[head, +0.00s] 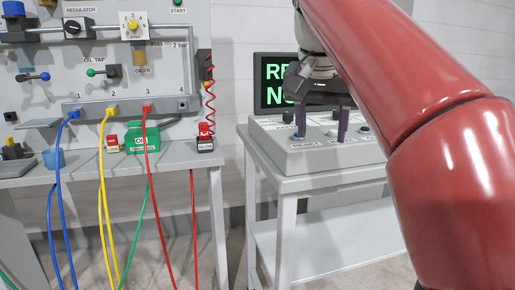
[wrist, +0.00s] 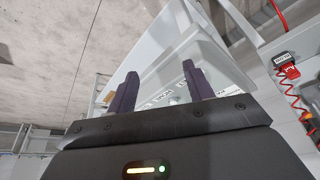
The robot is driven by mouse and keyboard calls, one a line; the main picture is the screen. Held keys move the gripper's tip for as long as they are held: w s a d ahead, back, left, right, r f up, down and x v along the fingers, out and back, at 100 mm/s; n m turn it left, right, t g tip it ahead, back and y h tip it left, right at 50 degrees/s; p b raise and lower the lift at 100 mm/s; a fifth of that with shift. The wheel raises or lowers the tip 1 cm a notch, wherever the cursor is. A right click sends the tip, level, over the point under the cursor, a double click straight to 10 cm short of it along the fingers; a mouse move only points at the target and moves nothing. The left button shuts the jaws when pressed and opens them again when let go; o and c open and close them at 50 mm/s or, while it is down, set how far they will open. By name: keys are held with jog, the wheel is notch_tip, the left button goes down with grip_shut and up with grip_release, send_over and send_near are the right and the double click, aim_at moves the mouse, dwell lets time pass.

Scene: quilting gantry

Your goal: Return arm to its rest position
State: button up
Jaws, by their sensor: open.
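My gripper (head: 322,122) hangs over the grey control box on the right-hand table in the head view, its two dark purple fingers pointing down. The fingers are apart with nothing between them. My red arm reaches across the right side and hides part of the table and screen. In the wrist view my gripper (wrist: 158,88) shows both fingers spread, with the control box (wrist: 185,62) beyond them. The control box (head: 310,160) has several knobs and labels on its sloped top. I cannot tell whether a fingertip touches it.
A black screen (head: 270,70) with green letters stands behind the box, partly hidden. On the left, a grey panel (head: 60,60) carries a regulator, oil tap and a numbered port bar (head: 130,108) with blue, yellow and red cables. A gap separates the two tables.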

jog(key=s+d+f+n, duration=0.1)
jog(key=s+d+f, duration=0.1)
jog(key=f, duration=0.3)
jog(key=s+d+f+n+y, duration=0.1)
jog(key=s+d+f, duration=0.1)
jog(key=s+f, duration=0.2)
jog(key=shift+f, duration=0.6)
jog(key=s+f+n, duration=0.1)
jog(key=s+f, duration=0.2)
jog(key=f, duration=0.3)
jog(key=s+f+t, duration=0.1)
jog(key=s+f, duration=0.3)
jog(key=f, duration=0.3)
jog(key=s+f+n, duration=0.1)
jog(key=s+f, duration=0.3)
jog(key=f, duration=0.3)
jog(key=shift+d+f+n+y, duration=0.25)
jog(key=shift+n+y, duration=0.05)
jog(key=shift+c, duration=0.2)
